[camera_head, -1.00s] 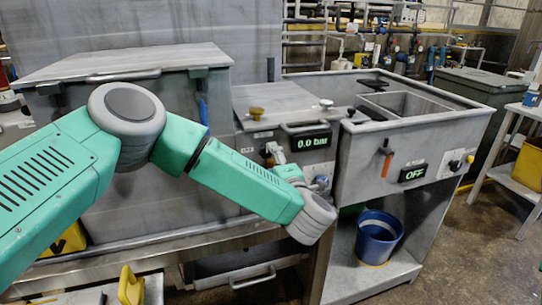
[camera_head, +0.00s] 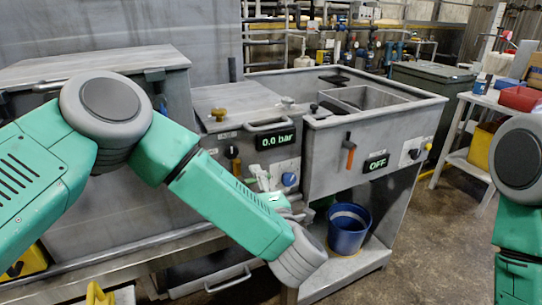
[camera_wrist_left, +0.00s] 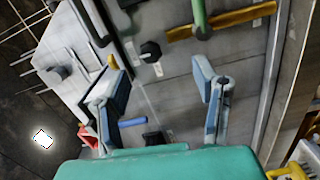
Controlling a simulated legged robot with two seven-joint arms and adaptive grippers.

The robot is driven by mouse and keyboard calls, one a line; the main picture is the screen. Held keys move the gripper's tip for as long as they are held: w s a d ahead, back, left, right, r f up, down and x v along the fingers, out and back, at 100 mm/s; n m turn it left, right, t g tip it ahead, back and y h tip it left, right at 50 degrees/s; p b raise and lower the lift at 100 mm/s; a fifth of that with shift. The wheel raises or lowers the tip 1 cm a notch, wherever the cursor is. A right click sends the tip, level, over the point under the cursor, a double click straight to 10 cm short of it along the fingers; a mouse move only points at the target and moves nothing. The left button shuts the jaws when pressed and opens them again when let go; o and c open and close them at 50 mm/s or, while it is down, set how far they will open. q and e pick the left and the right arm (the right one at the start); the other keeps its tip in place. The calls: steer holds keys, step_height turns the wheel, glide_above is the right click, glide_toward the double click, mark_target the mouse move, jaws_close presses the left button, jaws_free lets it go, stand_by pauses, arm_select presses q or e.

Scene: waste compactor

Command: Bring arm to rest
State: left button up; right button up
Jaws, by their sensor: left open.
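My left arm is green and grey and comes in from the left in the head view, bent at a grey elbow. Its left gripper (camera_head: 265,181) is partly hidden behind the wrist, in front of the grey compactor's panel (camera_head: 256,158) below the "0.0 bar" display. In the left wrist view the two grey-blue fingers (camera_wrist_left: 161,95) stand wide apart with nothing between them. Whether they touch the panel cannot be told. My right arm shows at the right edge of the head view, hanging down; its gripper is out of view.
A grey sink unit (camera_head: 322,160) with an "OFF" display (camera_head: 376,163) stands right of the panel. A blue bucket (camera_head: 348,230) is on its lower shelf. A side table (camera_head: 470,165) with a red bin (camera_head: 520,99) stands at right. Floor (camera_head: 425,235) between is clear.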

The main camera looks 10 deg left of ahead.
arm_select(q)
steer(key=s+a+f+m+g+h+b, duration=0.1)
steer(key=s+a+f+m+g+h, duration=0.3)
steer(key=s+f+m, duration=0.6)
steer(key=s+d+f+m+g+h, duration=0.15)
steer(key=s+f+m+h, duration=0.45)
steer(key=f, duration=0.8)
steer(key=s+a+f+m+g, duration=0.2)
steer(key=s+a+m+g, duration=0.1)
steer(key=s+a, duration=0.4)
steer(key=s+a+f+m+g+y, duration=0.1)
steer(key=s+a+f+m+g, duration=0.2)
steer(key=s, duration=1.1)
steer(key=a+m+g+b, duration=0.1)
steer(key=a+g, duration=0.2)
steer(key=a, duration=0.1)
steer(key=shift+f+m, duration=0.15)
steer(key=shift+m, duration=0.15)
steer(key=shift+w+a, duration=0.1)
